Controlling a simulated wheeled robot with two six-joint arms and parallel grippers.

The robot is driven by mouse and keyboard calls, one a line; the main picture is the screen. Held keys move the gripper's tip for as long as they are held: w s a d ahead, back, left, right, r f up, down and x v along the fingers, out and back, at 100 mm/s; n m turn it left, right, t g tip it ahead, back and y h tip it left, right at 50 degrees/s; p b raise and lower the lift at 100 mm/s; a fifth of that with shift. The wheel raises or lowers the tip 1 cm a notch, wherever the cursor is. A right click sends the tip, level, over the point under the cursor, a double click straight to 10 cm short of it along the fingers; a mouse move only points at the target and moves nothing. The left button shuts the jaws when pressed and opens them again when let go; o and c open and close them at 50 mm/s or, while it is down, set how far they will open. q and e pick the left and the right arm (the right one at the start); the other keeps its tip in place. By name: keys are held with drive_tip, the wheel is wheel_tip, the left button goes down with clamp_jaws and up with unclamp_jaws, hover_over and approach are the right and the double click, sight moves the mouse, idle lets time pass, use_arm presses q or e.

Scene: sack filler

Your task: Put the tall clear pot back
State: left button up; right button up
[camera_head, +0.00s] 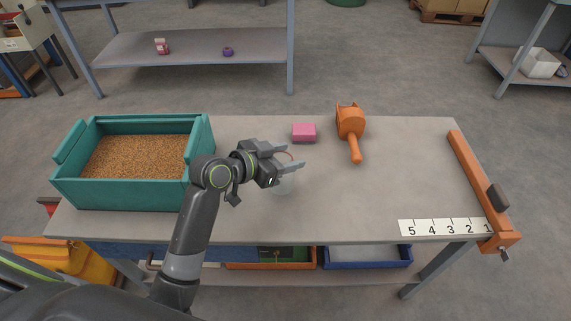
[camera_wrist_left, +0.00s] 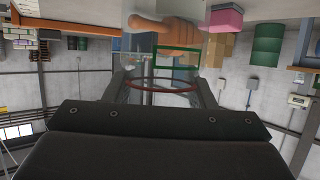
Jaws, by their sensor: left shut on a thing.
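The clear pot (camera_head: 285,184) is see-through and faint, with a thin brownish rim. It is between the fingers of my left gripper (camera_head: 290,158), over the middle of the bench. In the left wrist view the pot's brown rim (camera_wrist_left: 162,87) curves between the two fingers, and the gripper (camera_wrist_left: 162,82) is shut on the pot. I cannot tell whether the pot's base touches the bench. My right gripper is not in view.
A teal bin (camera_head: 63,190) of brown grain stands at the left of the bench (camera_head: 400,190). A pink block (camera_head: 304,132) and an orange scoop-like tool (camera_head: 351,124) lie behind the gripper. A numbered strip (camera_head: 440,227) and an orange bar (camera_head: 470,173) are at the right. The bench's right middle is clear.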

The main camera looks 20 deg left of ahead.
use_arm(q)
wheel_tip(320, 180, down, 2)
drive_tip(key=shift+f, duration=0.25)
drive_tip(key=shift+f, duration=0.2)
drive_tip(key=o, duration=1)
drive_tip(key=shift+r, duration=0.1)
drive_tip(key=shift+r, duration=0.15)
drive_tip(key=v, duration=1.2)
